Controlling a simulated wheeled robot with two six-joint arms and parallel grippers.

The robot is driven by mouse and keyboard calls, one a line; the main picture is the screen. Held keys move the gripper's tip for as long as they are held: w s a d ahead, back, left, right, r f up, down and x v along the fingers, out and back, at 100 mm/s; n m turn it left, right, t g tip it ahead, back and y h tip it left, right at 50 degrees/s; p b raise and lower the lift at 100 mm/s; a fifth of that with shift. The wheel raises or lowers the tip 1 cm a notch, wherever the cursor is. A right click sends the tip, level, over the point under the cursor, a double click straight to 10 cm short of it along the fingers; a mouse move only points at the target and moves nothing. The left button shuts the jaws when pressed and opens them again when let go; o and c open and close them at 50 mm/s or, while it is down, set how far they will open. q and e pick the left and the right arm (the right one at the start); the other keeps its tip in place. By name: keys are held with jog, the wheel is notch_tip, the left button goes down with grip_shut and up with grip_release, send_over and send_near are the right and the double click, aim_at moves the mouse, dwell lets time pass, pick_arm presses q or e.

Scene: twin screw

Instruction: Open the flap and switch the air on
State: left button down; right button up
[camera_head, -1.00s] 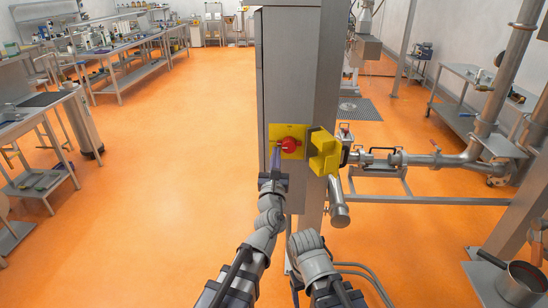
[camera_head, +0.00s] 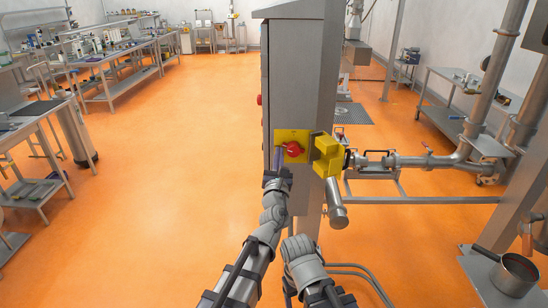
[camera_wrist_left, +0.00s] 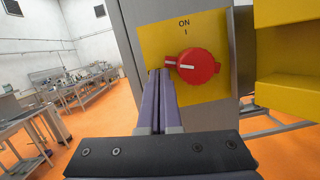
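A red rotary knob (camera_head: 293,149) sits on a yellow plate (camera_head: 304,134) on the grey cabinet. In the left wrist view the knob (camera_wrist_left: 198,68) has its white mark pointing left, while "ON I" is printed above it. The yellow flap (camera_head: 329,147) stands swung out to the right of the plate, leaving the knob uncovered. My left gripper (camera_head: 278,151) has its purple fingers together, with their tips (camera_wrist_left: 159,73) just left of the knob's pointer end. I cannot tell whether they touch it. My right arm shows at the bottom centre; its gripper is not visible.
A metal pipe stub (camera_head: 336,204) hangs below the flap. Steel workbenches (camera_head: 125,72) stand at the far left. The orange floor left of the cabinet is clear.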

aim_at(284, 136)
pick_arm(q)
jog(key=shift+w+r+p, duration=0.1)
jog(key=shift+r+p, duration=0.25)
jog(key=shift+r, duration=0.1)
jog(key=shift+d+r+p, duration=0.15)
jog(key=shift+r+p, duration=0.45)
jog(key=shift+d+r+p, duration=0.15)
jog(key=shift+r+p, duration=0.45)
jog(key=shift+d+r+m+h+p, duration=0.15)
jog(key=shift+m+h+p, duration=0.1)
jog(key=shift+m, duration=0.5)
jog(key=shift+d+r+m+h+p, duration=0.1)
jog(key=shift+m+h, duration=0.15)
jog(key=shift+m, duration=0.5)
